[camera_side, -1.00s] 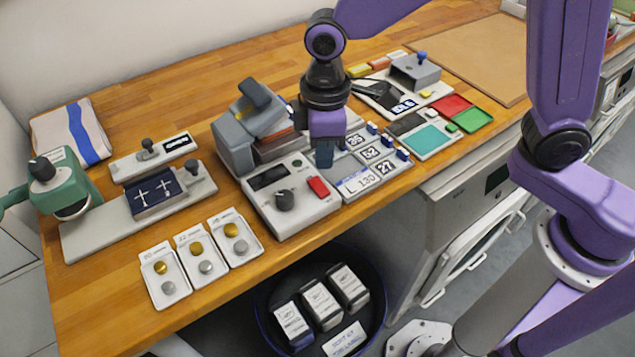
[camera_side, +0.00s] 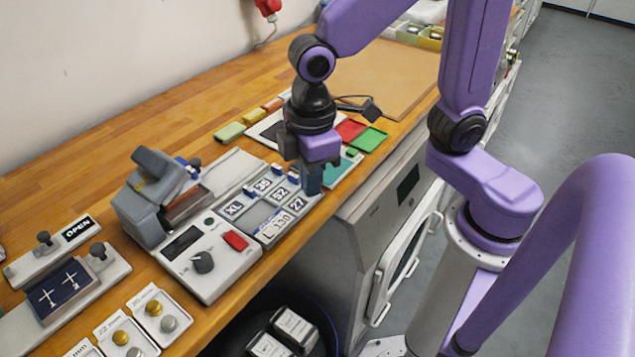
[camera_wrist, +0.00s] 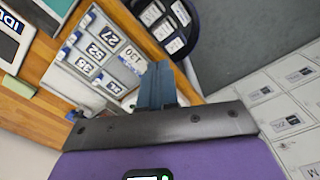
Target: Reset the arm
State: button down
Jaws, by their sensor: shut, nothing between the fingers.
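My gripper (camera_side: 312,186) is at the end of my purple arm, with its blue-grey fingers pointing down. It is shut and empty. In the side view the fingertips appear at the right end of the size-tile panel (camera_side: 262,216), near the table's front edge. In the wrist view the closed fingers (camera_wrist: 157,86) show in front of the panel's edge. I cannot tell their exact height above it.
A grey press (camera_side: 150,200) and a control box with a red button (camera_side: 235,240) stand left of the panel. A dark bin (camera_wrist: 178,50) with labelled packs is on the floor. Red (camera_side: 350,130) and green (camera_side: 369,139) pads lie behind. Bare wood lies along the wall.

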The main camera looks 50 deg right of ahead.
jog(key=s+d, duration=1.1)
jog(key=shift+d+r, duration=0.15)
jog(key=shift+w, duration=0.1)
dwell(0.3)
